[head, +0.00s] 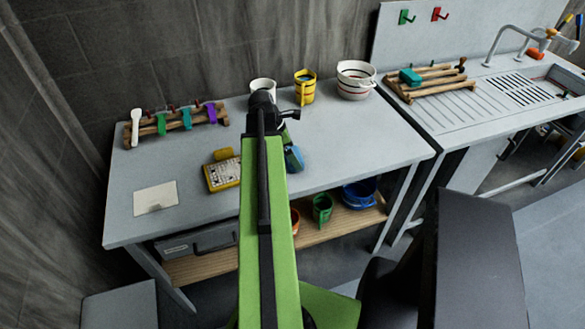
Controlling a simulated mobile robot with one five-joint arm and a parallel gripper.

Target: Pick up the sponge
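A small teal block (410,76) that looks like a sponge lies on the wooden slatted rack (445,86) by the sink at the upper right. A blue block-like item (294,159) sits on the grey worktable (340,135), just right of my arm and partly hidden by it; I cannot tell what it is. My green arm reaches up the middle of the view over the table. My dark gripper (280,113) is at its far end, in front of the white cup and left of the teal block. Its fingers are too small and dark to read.
A white cup (263,86), a yellow cup (305,87) and a white striped pot (356,80) stand along the back. A yellow-edged box (222,174) and a white card (155,198) lie left of my arm. The table's right part is clear.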

